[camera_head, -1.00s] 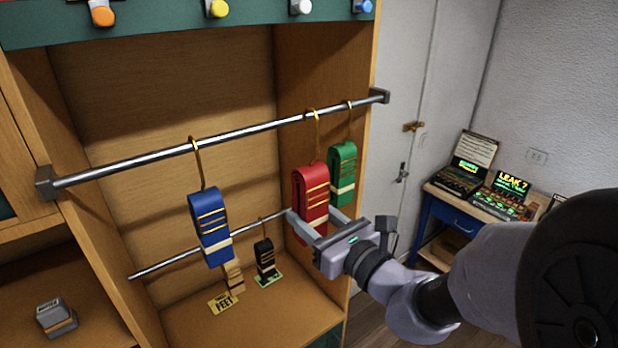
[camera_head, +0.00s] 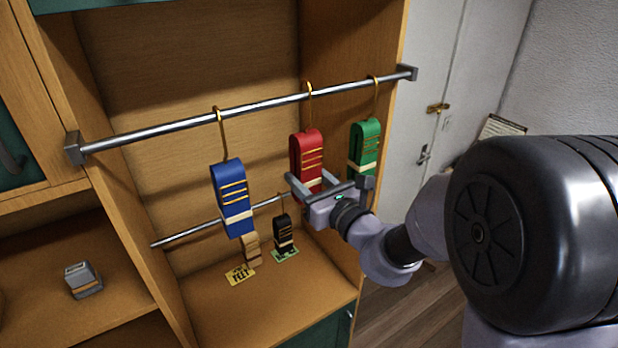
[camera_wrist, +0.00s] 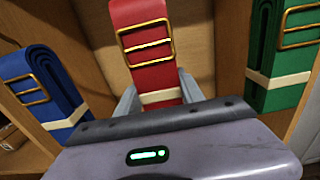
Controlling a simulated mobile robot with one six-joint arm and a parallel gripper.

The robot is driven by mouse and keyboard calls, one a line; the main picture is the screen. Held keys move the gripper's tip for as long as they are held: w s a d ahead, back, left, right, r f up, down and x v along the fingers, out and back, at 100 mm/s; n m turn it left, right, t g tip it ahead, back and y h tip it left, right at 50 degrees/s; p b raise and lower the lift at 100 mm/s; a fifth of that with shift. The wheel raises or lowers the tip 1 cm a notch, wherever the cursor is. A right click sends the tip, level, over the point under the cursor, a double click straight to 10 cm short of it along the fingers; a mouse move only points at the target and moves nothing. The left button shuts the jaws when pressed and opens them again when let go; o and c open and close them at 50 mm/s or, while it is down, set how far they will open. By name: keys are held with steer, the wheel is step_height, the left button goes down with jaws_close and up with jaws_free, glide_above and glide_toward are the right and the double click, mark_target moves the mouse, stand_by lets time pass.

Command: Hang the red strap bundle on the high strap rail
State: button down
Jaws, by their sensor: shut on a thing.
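The red strap bundle (camera_head: 306,152) has gold bands, a cream band and a gold hook (camera_head: 309,92). It is upright between the blue and green bundles. Its hook top is at the high strap rail (camera_head: 165,128) in the head view; I cannot tell whether it bears on the rail. My gripper (camera_head: 309,182) is shut on the lower part of the red bundle, one finger on each side. The wrist view shows the red bundle (camera_wrist: 143,45) between the fingers (camera_wrist: 160,95), its hook out of frame.
The blue bundle (camera_head: 231,190) hangs left on the high rail, the green bundle (camera_head: 366,145) right. A lower rail (camera_head: 185,233) runs behind, with a black bundle (camera_head: 284,232) and a tan bundle (camera_head: 251,250) low down. Cabinet side walls bound the bay.

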steer(key=shift+f, duration=0.4)
steer(key=c, duration=0.6)
jaws_free()
steer(key=shift+c, duration=0.2)
